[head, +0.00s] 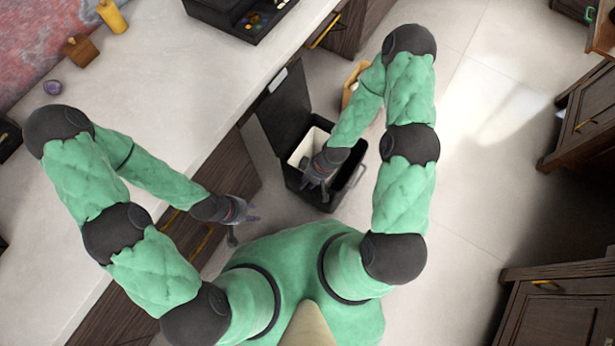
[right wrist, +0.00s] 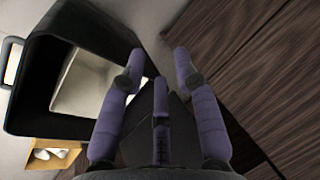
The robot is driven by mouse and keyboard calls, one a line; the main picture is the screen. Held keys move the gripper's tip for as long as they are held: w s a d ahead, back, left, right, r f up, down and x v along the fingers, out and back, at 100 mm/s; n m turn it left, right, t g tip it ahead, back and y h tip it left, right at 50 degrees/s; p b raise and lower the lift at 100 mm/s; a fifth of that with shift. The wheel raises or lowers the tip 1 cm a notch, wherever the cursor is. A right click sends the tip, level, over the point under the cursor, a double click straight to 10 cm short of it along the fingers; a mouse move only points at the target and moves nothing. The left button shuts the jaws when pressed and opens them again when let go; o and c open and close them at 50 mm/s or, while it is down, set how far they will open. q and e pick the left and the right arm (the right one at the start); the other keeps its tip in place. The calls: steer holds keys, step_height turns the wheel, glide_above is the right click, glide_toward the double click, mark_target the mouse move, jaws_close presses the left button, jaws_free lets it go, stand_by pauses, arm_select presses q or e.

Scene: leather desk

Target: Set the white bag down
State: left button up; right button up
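A cream-white, square-edged thing (head: 306,150) sits inside a black bin (head: 291,118) with its lid up; it also shows in the right wrist view (right wrist: 83,82). It may be the white bag or an inner container; I cannot tell which. No other white bag shows. My right gripper (head: 319,188) is over the bin's near side. In the right wrist view its purple fingers (right wrist: 158,68) are spread with nothing clearly held between them. My left gripper (head: 249,216) is beside the desk drawers, fingers apart and empty.
The pale-topped desk (head: 185,100) with dark wood drawers runs along the left. A tan box (head: 355,76) stands behind the bin and holds white items in the right wrist view (right wrist: 50,153). Dark cabinets (head: 560,310) stand at the right. The pale floor between is clear.

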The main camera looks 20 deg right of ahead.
steer(key=s+a+r+m, duration=0.1)
steer(key=s+r+m, duration=0.3)
steer(key=s+m, duration=0.2)
steer(key=shift+a+m, duration=0.35)
steer(key=shift+m, duration=0.45)
stand_by(0.4)
